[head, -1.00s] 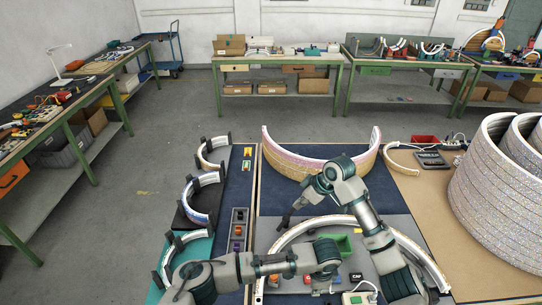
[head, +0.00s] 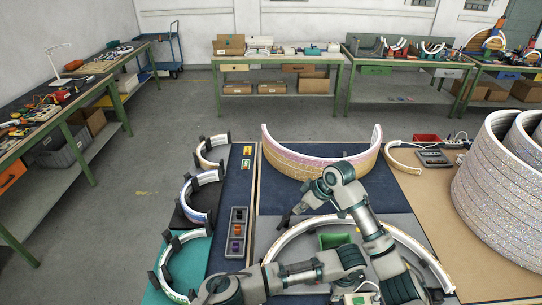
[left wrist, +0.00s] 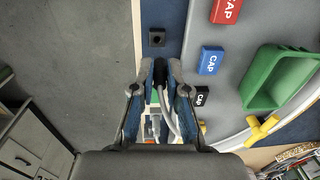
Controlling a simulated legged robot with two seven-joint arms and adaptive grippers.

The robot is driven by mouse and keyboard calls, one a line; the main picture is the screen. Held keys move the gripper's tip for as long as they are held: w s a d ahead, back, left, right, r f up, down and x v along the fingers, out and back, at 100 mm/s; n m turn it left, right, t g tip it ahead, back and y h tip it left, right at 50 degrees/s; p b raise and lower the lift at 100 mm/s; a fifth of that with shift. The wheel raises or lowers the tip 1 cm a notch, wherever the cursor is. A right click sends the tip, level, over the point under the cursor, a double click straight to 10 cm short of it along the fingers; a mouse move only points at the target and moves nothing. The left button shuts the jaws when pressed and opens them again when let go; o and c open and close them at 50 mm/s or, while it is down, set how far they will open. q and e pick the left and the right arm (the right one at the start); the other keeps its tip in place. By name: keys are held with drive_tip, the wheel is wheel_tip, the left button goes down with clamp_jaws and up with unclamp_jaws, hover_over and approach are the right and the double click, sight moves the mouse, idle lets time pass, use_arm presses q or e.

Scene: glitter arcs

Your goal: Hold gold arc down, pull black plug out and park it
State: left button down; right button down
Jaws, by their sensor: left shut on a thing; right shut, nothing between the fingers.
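My left gripper (left wrist: 160,82) is shut on a black plug (left wrist: 160,70), from which a grey-white cable runs back between the fingers. Ahead of the plug, apart from it, is a small black block with a hole (left wrist: 157,38). In the head view the left fingertips are hidden by my arm. A large arc (head: 412,240) with a white face curves over the grey mat; its gold colour is hard to tell. My right gripper (head: 298,210) is shut and empty near the arc's upper left part; I cannot tell whether it touches.
Red (left wrist: 226,10), blue (left wrist: 211,60) and black (left wrist: 201,96) caps and a green bin (left wrist: 275,80) lie beside the left gripper. A tall pinkish-gold arc (head: 320,165) stands behind. A grey tray (head: 247,212) and smaller arcs are at left; glitter rings (head: 500,200) at right.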

idle(0.3)
use_arm(q)
drive_tip(key=shift+g, duration=0.3)
drive_tip(key=shift+w+f+b, duration=0.2)
drive_tip(key=shift+f+b, duration=1)
drive_tip(key=shift+f, duration=1.3)
drive_tip(key=shift+s+p, duration=0.1)
drive_tip(key=shift+p, duration=0.35)
drive_tip(key=shift+f, duration=0.35)
drive_tip(key=shift+f+p, duration=0.3)
drive_tip(key=shift+p, duration=0.05)
idle(0.4)
drive_tip(key=c, duration=1.1)
unclamp_jaws()
